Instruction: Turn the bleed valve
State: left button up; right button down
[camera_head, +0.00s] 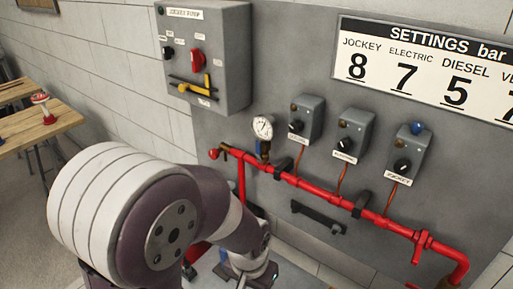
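A red pipe (320,190) runs across the grey panel, sloping down to the right. At its left end a small valve with a red ball handle (213,154) and a brass-coloured body (225,149) sticks out. A red T-shaped fitting (421,246) sits near the pipe's right end. No label shows which of these is the bleed valve. My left arm comes in from the lower left and bends down below the pipe. Its lower end is small and partly cut off by the bottom edge, so the gripper's fingers are not clear. My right gripper is not in view.
A pressure gauge (263,127) stands above the pipe. Three grey switch boxes, including the jockey one (408,152), hang to its right. A jockey pump control box (205,55) and a settings sign (430,68) are higher up. A wooden table (35,128) stands at left.

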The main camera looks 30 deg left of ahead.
aim_at(214, 153)
jog(key=l+u, duration=0.1)
jog(key=u, duration=0.7)
jog(key=k+u, duration=0.15)
jog(key=u, duration=0.25)
jog(key=i+j+z, duration=0.1)
jog(key=i+j, duration=0.15)
jog(key=i+j+z, duration=0.1)
jog(key=j, duration=0.3)
jog(key=i+j, duration=0.3)
jog(key=i+j+z, duration=0.15)
jog(key=j, duration=0.25)
jog(key=i+j+z, duration=0.1)
jog(key=i+j, duration=0.15)
jog(key=j, duration=0.15)
